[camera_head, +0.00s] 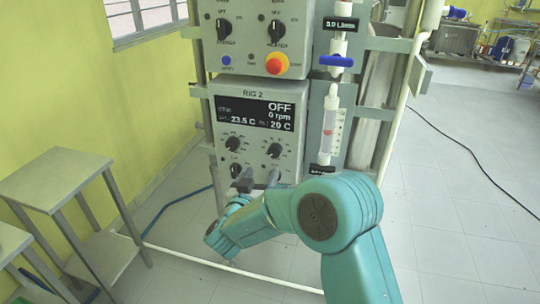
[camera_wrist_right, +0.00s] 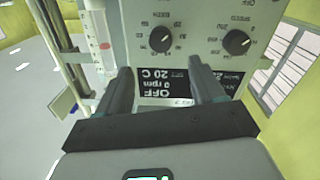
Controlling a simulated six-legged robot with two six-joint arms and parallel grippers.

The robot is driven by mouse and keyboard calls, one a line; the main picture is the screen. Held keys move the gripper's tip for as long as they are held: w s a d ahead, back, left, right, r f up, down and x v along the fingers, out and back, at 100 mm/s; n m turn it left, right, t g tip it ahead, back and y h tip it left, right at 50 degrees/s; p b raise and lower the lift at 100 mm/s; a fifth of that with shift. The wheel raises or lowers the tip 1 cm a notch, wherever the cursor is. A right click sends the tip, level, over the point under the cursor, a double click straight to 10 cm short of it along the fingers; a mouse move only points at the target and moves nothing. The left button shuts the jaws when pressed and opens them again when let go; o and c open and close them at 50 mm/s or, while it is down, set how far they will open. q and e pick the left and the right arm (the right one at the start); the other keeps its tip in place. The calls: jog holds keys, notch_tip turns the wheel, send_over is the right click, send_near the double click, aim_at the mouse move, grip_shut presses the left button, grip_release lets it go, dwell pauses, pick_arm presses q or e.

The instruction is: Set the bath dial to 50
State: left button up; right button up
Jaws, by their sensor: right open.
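The RIG 2 control box (camera_head: 256,130) faces me. Its display (camera_head: 256,111) reads OFF, 0 rpm, 23.5 C and 20 C. Below it are an upper left dial (camera_head: 233,144), a right dial (camera_head: 274,150) and a lower left dial (camera_head: 236,170). My right gripper (camera_head: 258,181) is open and empty, low in front of the box, below the right dial. In the right wrist view the panel is upside down; two dials (camera_wrist_right: 160,40) (camera_wrist_right: 237,42) show beyond the open fingers (camera_wrist_right: 160,75). My left gripper is out of view.
An upper box with switches and a red emergency button (camera_head: 277,64) sits above. A glass tube with a blue valve (camera_head: 337,61) hangs at the right on the frame. A metal table (camera_head: 55,178) stands at the left. The floor at the right is mostly clear apart from a cable.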

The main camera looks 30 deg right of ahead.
aim_at(273, 153)
jog(key=p+x, duration=0.1)
jog(key=x, duration=0.8)
jog(key=shift+w+d+r, duration=0.1)
jog(key=shift+w, duration=0.05)
jog(key=shift+w+d, duration=0.1)
jog(key=c, duration=1.1)
jog(key=shift+o, duration=0.2)
